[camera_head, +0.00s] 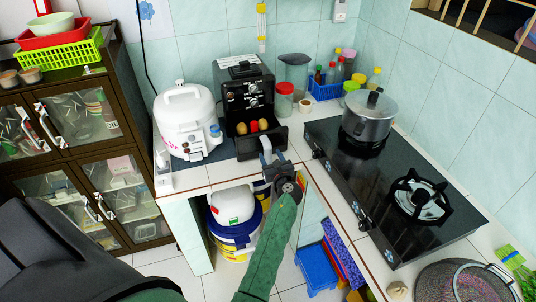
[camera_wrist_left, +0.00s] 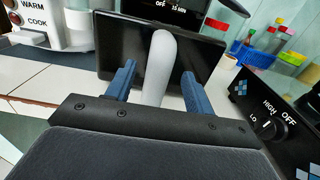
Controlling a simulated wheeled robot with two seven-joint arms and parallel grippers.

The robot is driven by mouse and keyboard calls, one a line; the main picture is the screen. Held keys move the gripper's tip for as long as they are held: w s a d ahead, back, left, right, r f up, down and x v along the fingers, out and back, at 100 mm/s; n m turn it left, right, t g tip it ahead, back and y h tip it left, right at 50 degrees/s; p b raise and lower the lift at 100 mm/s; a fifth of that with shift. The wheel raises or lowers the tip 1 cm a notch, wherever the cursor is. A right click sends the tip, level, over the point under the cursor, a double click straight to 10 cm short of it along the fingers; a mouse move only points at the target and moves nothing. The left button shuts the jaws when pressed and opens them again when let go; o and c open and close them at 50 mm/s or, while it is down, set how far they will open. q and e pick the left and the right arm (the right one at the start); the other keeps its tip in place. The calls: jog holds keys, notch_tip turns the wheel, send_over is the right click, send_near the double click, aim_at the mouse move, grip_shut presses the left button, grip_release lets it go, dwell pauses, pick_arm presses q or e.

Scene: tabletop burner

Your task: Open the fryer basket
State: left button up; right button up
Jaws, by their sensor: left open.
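The black air fryer (camera_head: 245,84) stands against the back wall. Its basket (camera_head: 252,148) is pulled partly out of the front, and brown and red food pieces (camera_head: 253,126) show inside. The basket's pale grey handle (camera_head: 265,144) sticks out toward me. My left gripper (camera_head: 271,160) is at the handle, its arm in a green sleeve. In the left wrist view the two blue fingers of the gripper (camera_wrist_left: 158,88) are open, one on each side of the handle (camera_wrist_left: 159,62), with gaps visible. The dark basket front (camera_wrist_left: 112,45) is just beyond the fingertips. My right gripper is not seen.
A white rice cooker (camera_head: 187,122) stands left of the fryer. A red-lidded jar (camera_head: 284,104) is close on its right. The black gas stove (camera_head: 350,185) with a steel pot (camera_head: 369,118) lies to the right. The space in front of the basket, past the counter edge, is open.

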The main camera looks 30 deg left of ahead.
pick_arm(q)
jog(key=shift+b+v, duration=0.3)
jog(key=shift+v, duration=0.95)
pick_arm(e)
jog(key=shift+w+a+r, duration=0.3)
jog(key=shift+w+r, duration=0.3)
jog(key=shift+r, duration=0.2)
